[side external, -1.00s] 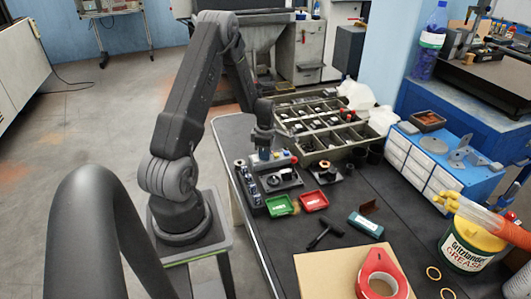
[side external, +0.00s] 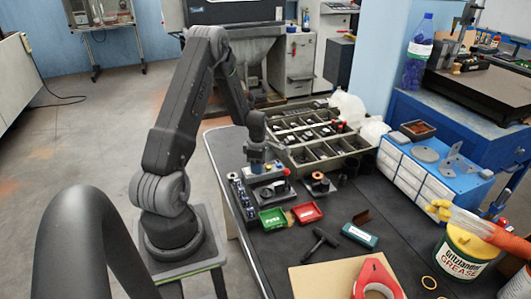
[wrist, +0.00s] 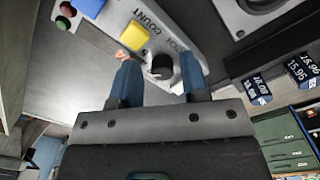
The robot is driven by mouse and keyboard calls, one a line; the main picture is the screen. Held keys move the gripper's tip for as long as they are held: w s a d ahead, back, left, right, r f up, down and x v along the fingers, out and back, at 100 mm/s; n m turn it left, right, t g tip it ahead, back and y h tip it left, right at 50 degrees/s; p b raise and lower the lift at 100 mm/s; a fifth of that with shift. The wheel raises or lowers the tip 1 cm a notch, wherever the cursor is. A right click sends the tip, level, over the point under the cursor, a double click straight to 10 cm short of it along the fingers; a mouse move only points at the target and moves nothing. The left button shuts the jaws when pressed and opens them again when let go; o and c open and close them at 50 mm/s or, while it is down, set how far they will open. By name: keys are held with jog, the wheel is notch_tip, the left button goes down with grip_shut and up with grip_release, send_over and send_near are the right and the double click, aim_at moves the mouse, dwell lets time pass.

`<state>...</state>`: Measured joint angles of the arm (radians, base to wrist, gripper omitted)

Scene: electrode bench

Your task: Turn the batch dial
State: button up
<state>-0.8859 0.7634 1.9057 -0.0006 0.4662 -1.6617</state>
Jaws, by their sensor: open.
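The batch dial (wrist: 161,67) is a small round black knob with a light mark, on a light grey control panel (wrist: 190,35) lettered "COUNT". The fingers are apart, with visible gaps to the knob. Whether they are down at its height is unclear. A yellow button (wrist: 134,36) and a blue button (wrist: 90,6) lie along the same panel. In the side view my gripper (side external: 258,156) is just above the panel (side external: 265,173); the dial is too small to make out.
A compartmented parts box (side external: 320,151) stands behind. Red and green lamps (wrist: 65,16) show at the panel's end. A hammer (side external: 320,241) lies on the dark bench.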

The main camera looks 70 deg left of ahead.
jog(key=n, duration=0.2)
jog(key=shift+s+d+f+n, duration=0.1)
jog(key=shift+s+d+n, duration=0.1)
jog(key=shift+n, duration=0.1)
notch_tip(320, 180, up, 14)
jog(key=w+d+r+m+t, duration=0.1)
jog(key=d+r+m, duration=0.4)
jog(key=d, duration=0.3)
jog(key=w+d+r+m+t+y, duration=0.1)
jog(key=d+r+m, duration=0.5)
jog(key=d+m, duration=0.1)
jog(key=shift+d+r, duration=0.2)
jog(key=shift+d, duration=0.6)
jog(key=s+d+r+m+t, duration=0.1)
jog(key=s+d+r+m, duration=0.1)
jog(key=s+d+m, duration=0.3)
jog(key=s+d+r+m+t+h, duration=0.1)
jog(key=s+d+m, duration=0.5)
jog(key=d+m, duration=0.6)
notch_tip(320, 180, up, 2)
jog(key=m+t, duration=0.1)
jog(key=m, duration=0.1)
jog(key=shift+m+t, duration=0.3)
jog(key=shift+m, duration=0.1)
